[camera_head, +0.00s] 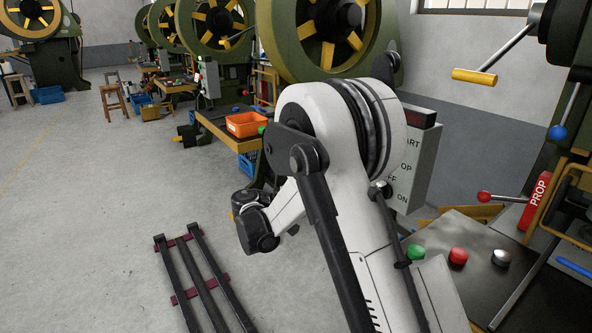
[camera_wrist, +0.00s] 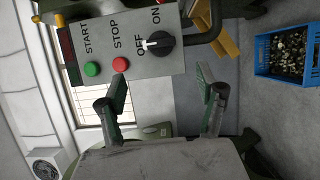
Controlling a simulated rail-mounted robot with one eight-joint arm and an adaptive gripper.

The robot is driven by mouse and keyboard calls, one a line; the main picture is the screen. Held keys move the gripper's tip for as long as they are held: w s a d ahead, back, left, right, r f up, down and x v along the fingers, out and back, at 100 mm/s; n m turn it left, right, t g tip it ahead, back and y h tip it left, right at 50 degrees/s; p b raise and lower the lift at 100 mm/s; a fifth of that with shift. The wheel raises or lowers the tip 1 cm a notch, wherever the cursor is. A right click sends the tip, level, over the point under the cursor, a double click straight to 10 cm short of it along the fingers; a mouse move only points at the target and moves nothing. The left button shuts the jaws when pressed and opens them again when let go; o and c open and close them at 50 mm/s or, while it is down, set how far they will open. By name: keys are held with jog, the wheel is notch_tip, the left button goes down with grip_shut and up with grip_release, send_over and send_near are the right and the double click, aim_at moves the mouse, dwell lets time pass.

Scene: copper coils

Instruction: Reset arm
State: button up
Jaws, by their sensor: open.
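My gripper (camera_wrist: 162,80) shows in the wrist view with its two fingers spread wide apart. Nothing is between the fingers. In the camera_head view my white arm is bent in the middle of the picture, and I cannot make out the gripper's fingers there. In the wrist view, a grey control box (camera_wrist: 135,62) lies beyond the fingertips, with a green START button (camera_wrist: 92,68), a red STOP button (camera_wrist: 120,64) and a black OFF/ON knob (camera_wrist: 158,43). The box also shows, partly hidden by my arm, in the camera_head view (camera_head: 423,165).
A blue crate of small metal pieces (camera_wrist: 262,56) stands at the wrist view's right. In the camera_head view, a bench with an orange bin (camera_head: 246,124) stands behind my arm. A bench with coloured knobs (camera_head: 458,256) is at lower right. Dark rails (camera_head: 203,283) lie on open floor.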

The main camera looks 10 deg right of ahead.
jog(key=s+d+r+n+t+y, duration=0.1)
jog(key=s+d+r+t+y, duration=0.1)
jog(key=s+y, duration=0.25)
jog(key=s+d+r+n+t+y, duration=0.1)
jog(key=s+d+r+y, duration=0.2)
jog(key=s, duration=0.3)
jog(key=s+a+f+m+t+y, duration=0.1)
jog(key=s+a+t+y, duration=0.1)
jog(key=s+a+y, duration=0.6)
jog(key=s+a+f+m+t+y, duration=0.1)
jog(key=s+a+f+t+y, duration=0.15)
jog(key=s, duration=0.95)
notch_tip(320, 180, up, 16)
jog(key=p, duration=1.5)
jog(key=shift+w+a, duration=0.15)
jog(key=shift+a, duration=0.2)
